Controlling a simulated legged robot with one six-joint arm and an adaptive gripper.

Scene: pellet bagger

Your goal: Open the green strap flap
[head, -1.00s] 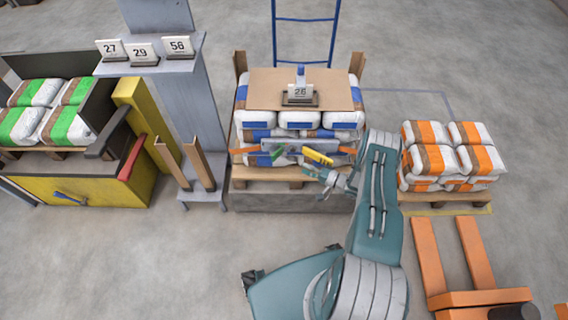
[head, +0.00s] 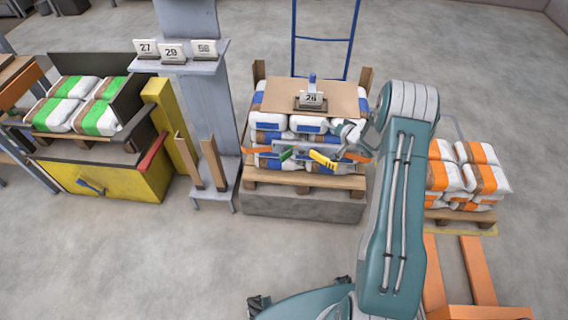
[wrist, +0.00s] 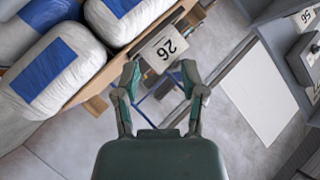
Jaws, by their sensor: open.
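The green strap flap (head: 286,154) is a small green piece on the grey strap buckle plate, at the front of the blue-marked bag stack (head: 271,121). A yellow flap (head: 322,159) sits to its right on the same plate. My gripper (head: 338,136) is at the upper right of the plate, above and right of the green flap and apart from it. In the wrist view my gripper (wrist: 160,78) is open and empty, with the number 26 card (wrist: 161,47) beyond its fingertips. The green flap does not show there.
Orange-marked bags (head: 466,177) stand on a pallet at right. A grey post with a shelf of number cards (head: 173,53) stands left of the stack.

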